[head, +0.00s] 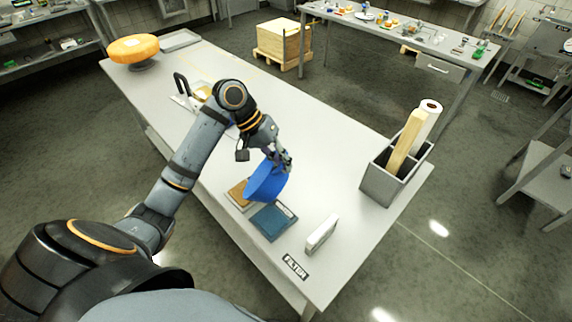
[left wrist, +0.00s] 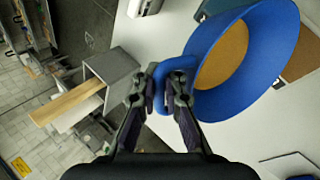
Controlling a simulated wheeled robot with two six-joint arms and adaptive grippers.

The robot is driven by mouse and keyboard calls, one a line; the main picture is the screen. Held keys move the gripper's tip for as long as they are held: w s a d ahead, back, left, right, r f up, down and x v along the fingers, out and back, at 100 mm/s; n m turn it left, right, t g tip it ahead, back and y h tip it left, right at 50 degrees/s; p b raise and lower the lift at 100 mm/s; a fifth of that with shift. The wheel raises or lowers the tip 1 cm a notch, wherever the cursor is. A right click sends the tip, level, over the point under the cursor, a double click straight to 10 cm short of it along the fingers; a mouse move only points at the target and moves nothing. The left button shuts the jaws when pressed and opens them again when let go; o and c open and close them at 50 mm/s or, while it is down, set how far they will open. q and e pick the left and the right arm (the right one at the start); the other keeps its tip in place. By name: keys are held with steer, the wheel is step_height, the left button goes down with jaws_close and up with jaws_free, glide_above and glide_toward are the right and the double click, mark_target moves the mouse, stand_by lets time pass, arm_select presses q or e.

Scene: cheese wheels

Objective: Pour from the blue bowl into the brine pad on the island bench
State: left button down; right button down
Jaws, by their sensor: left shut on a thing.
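My right gripper is out of view.
A white upright block (head: 322,234) stands right of the teal pad, near a FILTER label (head: 296,267). A grey divided box (head: 378,184) with a wooden bar and a white roll stands at the right edge. An orange cheese wheel (head: 134,48) sits at the far left end.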

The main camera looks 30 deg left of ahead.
mark_target(274, 165)
arm_select(q)
steer(key=shift+s+a+r+h, duration=0.15)
steer(key=shift+a+r+h, duration=0.2)
steer(key=shift+a, duration=0.3)
steer(key=shift+s+a+r+h+p, duration=0.1)
steer(key=shift+a+r+h+p, duration=0.25)
steer(key=shift+a+h, duration=0.3)
steer(key=shift+s+a+r+p, duration=0.15)
steer(key=shift+a+p, duration=0.65)
steer(key=shift+s+a+r+p, duration=0.15)
steer(key=shift+a+p, duration=0.6)
steer(key=shift+p, duration=0.05)
steer(key=shift+h, duration=0.3)
steer(key=shift+a+r+t+h+p, duration=0.1)
steer(key=shift+a+t+h+p, duration=0.3)
steer(key=shift+p, duration=0.3)
steer(key=shift+a, duration=0.1)
